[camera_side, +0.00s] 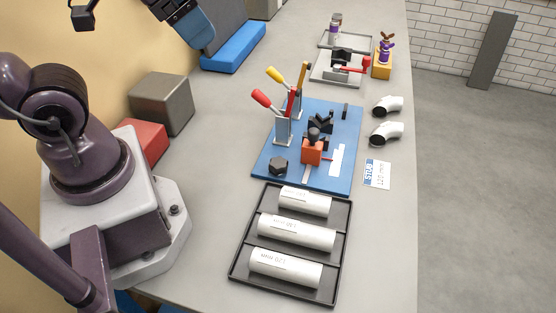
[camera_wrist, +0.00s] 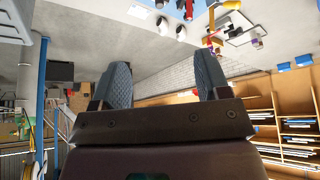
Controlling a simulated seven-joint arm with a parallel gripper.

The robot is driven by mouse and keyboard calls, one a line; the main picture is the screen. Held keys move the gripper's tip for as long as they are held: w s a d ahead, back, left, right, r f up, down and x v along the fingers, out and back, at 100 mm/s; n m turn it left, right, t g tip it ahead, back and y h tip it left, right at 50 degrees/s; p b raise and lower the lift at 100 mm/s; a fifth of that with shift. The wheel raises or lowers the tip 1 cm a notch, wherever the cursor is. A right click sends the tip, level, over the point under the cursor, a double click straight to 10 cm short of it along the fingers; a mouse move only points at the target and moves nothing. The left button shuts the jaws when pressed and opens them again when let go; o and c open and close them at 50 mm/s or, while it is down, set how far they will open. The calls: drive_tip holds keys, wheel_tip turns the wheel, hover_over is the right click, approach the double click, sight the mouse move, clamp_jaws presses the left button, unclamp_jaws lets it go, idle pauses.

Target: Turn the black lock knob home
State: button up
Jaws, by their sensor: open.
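A black, faceted lock knob (camera_side: 278,165) sits at the near left corner of the blue board (camera_side: 262,172) in the side view. The board also carries an orange block (camera_side: 312,151) with a dark top, black V-shaped supports (camera_side: 321,121), and two upright levers with red (camera_side: 262,98) and yellow (camera_side: 275,75) handles. My gripper (camera_wrist: 163,82) is open and empty in the wrist view, its two textured fingers well apart. In the side view it is partly in frame at the top left, high and far from the knob. The knob cannot be made out in the wrist view.
A black tray (camera_side: 237,271) with three white tubes lies in front of the board. Two white elbows (camera_side: 387,132) and a label card (camera_side: 377,174) lie right of it. Grey (camera_side: 161,103) and red (camera_side: 148,140) blocks stand left. Fixtures (camera_side: 337,72) stand behind the board.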

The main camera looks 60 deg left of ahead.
drive_tip(key=w+d+f+g+h, duration=0.1)
drive_tip(key=w+d+f+g, duration=0.2)
drive_tip(key=f, duration=0.4)
drive_tip(key=n+g+y, duration=0.1)
drive_tip(key=n+g, duration=0.2)
drive_tip(key=n, duration=1)
hover_over(279, 162)
wheel_tip(279, 162, down, 13)
wheel_tip(279, 162, down, 13)
drive_tip(key=shift+r, duration=0.2)
drive_tip(key=c, duration=0.9)
